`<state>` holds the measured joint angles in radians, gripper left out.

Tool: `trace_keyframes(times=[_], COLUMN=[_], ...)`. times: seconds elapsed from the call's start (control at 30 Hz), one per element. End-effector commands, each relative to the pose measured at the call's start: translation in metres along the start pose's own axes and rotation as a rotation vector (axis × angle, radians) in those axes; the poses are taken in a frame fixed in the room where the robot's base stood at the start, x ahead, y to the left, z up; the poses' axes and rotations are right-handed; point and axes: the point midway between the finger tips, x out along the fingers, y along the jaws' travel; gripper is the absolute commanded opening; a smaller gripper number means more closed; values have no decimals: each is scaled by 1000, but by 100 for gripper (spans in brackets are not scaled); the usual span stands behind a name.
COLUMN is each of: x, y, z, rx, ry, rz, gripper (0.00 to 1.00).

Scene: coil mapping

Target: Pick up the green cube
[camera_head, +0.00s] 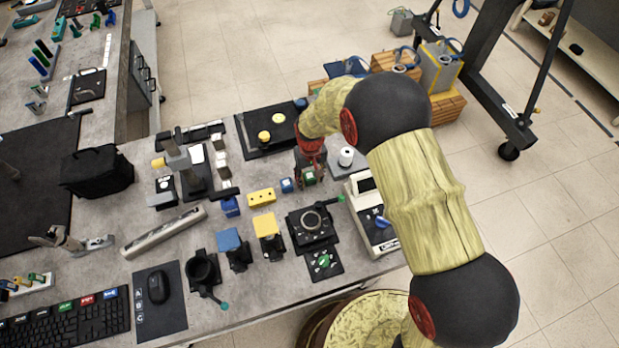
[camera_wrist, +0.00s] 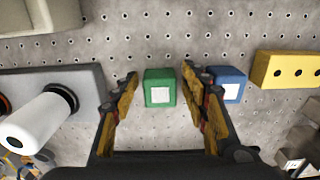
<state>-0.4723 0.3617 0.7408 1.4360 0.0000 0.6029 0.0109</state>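The green cube (camera_wrist: 160,88), with a white square on one face, sits on the grey perforated table top in the wrist view. My gripper (camera_wrist: 160,77) is open, with one finger on each side of the cube's place in the picture and a visible gap on both sides. No contact shows. In the head view the green cube (camera_head: 309,176) is partly hidden under my gripper (camera_head: 311,168). A blue cube (camera_wrist: 230,84) stands just right of the right finger in the wrist view; it also shows in the head view (camera_head: 287,185).
A yellow block with holes (camera_wrist: 288,70) lies beyond the blue cube. A white roll (camera_wrist: 38,125) on a grey plate (camera_wrist: 85,80) is on the left. In the head view, a black device (camera_head: 312,226) and a scale (camera_head: 374,222) stand close by.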

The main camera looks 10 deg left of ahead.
Motion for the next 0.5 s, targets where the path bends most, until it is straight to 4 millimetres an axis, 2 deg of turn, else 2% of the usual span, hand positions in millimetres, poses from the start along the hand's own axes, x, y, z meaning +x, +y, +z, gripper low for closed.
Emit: trace_keyframes(times=[0.5], x=[0], y=[0], z=[0], rx=[0], ry=[0], rz=[0], gripper=[13])
